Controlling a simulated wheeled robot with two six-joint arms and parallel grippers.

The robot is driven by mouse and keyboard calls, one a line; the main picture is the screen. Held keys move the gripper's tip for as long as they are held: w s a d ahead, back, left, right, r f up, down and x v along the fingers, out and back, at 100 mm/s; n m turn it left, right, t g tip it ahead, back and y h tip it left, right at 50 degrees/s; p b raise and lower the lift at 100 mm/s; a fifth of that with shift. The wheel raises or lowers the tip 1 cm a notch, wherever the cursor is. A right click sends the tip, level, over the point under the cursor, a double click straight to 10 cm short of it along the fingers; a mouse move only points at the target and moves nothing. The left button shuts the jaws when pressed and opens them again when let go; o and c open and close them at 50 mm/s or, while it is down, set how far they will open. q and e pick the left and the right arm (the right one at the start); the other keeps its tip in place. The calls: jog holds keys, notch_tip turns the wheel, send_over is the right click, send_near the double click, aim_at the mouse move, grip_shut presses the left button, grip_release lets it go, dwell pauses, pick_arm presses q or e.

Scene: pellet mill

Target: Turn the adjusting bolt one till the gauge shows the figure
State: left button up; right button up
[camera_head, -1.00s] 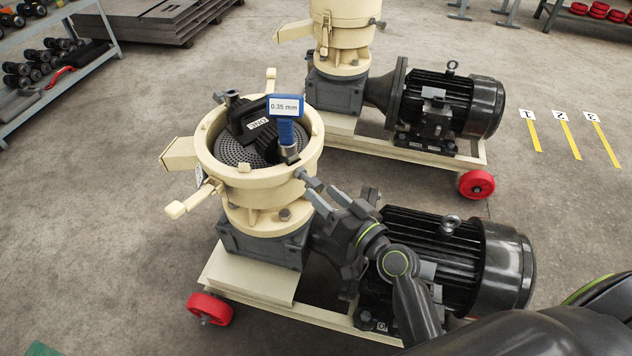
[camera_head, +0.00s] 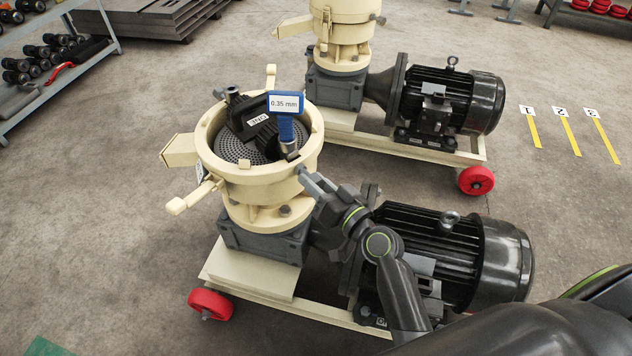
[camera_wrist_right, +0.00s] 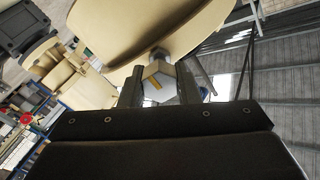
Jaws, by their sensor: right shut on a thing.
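The near pellet mill's cream bowl (camera_head: 272,180) holds a perforated die plate (camera_head: 232,149) and a dark roller assembly with a label (camera_head: 258,119) that seems to read ONE. A blue gauge (camera_head: 285,104) stands at the bowl's right side and shows 0.35 mm. My right gripper (camera_head: 312,180) is at the bowl's right outer wall. In the right wrist view its fingers (camera_wrist_right: 160,88) are shut on the hex head of the adjusting bolt (camera_wrist_right: 158,84), which has a yellow mark on its face. In the head view the fingers hide most of the bolt. My left gripper is not in view.
A black motor (camera_head: 450,255) sits right of the bowl on the wheeled base, beside my right arm. A second mill (camera_head: 340,50) with its motor stands behind. A rack of dumbbell-like parts (camera_head: 50,60) is at the far left. Open floor with yellow numbered strips (camera_head: 570,138) lies right.

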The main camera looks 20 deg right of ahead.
jog(key=shift+m, duration=0.3)
jog(key=shift+m+p, duration=0.4)
jog(key=shift+m, duration=0.6)
pick_arm(q)
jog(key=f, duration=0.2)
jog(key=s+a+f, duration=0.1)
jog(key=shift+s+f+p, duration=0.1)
jog(key=shift+p, duration=0.2)
pick_arm(e)
jog(key=m, duration=0.3)
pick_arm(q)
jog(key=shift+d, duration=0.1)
pick_arm(e)
jog(key=o, duration=1)
pick_arm(q)
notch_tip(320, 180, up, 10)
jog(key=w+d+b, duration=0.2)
jog(key=b, duration=0.2)
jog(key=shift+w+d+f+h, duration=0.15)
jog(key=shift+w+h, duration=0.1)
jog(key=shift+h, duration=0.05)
pick_arm(e)
jog(key=shift+v, duration=8.75)
